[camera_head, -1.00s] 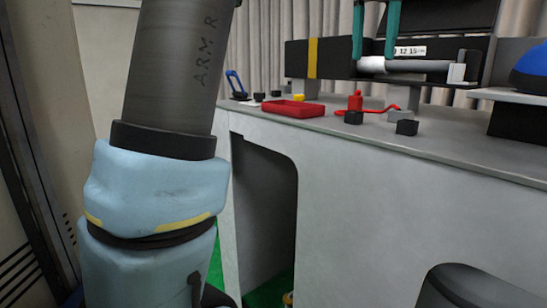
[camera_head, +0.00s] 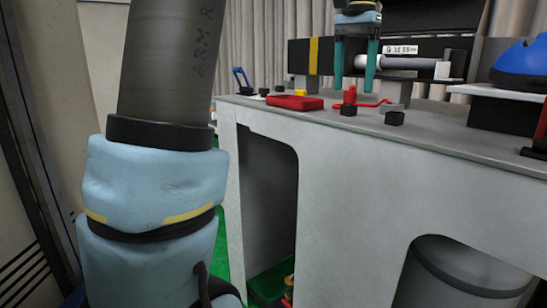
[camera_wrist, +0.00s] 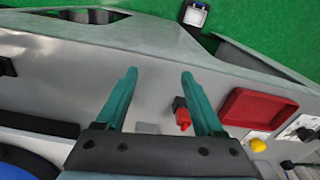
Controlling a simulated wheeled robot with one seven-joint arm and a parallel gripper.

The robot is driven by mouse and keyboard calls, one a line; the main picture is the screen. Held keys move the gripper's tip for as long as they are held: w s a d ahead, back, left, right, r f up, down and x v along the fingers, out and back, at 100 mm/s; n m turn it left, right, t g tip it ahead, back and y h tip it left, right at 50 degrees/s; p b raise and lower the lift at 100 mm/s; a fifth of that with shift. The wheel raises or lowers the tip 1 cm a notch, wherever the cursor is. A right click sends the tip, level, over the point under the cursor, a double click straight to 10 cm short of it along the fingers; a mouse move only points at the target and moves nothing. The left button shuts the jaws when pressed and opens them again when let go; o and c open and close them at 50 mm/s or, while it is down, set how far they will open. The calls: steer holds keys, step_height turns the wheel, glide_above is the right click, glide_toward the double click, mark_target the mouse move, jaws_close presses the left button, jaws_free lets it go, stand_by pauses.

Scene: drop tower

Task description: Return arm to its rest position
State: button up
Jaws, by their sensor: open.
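My gripper (camera_head: 356,66) has two teal fingers pointing down above the grey worktop (camera_head: 440,137), in front of the black unit with a silver cylinder. In the wrist view my gripper (camera_wrist: 158,100) is open, its fingers apart with nothing between them. My arm's dark tube and light blue joint cover fill the left of the head view. The rest of the arm behind the gripper is mostly out of the picture.
A silver cylinder (camera_head: 405,64) is at the back. A blue dome (camera_head: 522,68) stands at right. Openings in the worktop's front show green floor.

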steer(key=w+a+f+n+p, duration=0.15)
steer(key=a+f+n, duration=0.25)
steer(key=a+f, duration=0.85)
steer(key=s+a+f+n+p, duration=0.1)
steer(key=s+a+f, duration=0.3)
steer(key=f, duration=0.3)
steer(key=s+a+f+n+t, duration=0.1)
steer(key=s+a+f+n, duration=0.1)
steer(key=s+a+f, duration=0.3)
step_height(320, 180, down, 2)
steer(key=shift+s+a+f+n+p, duration=0.1)
steer(key=shift+s+a+n+p, duration=0.25)
steer(key=shift+a, duration=0.45)
steer(key=shift+w, duration=0.1)
steer(key=shift+c, duration=0.3)
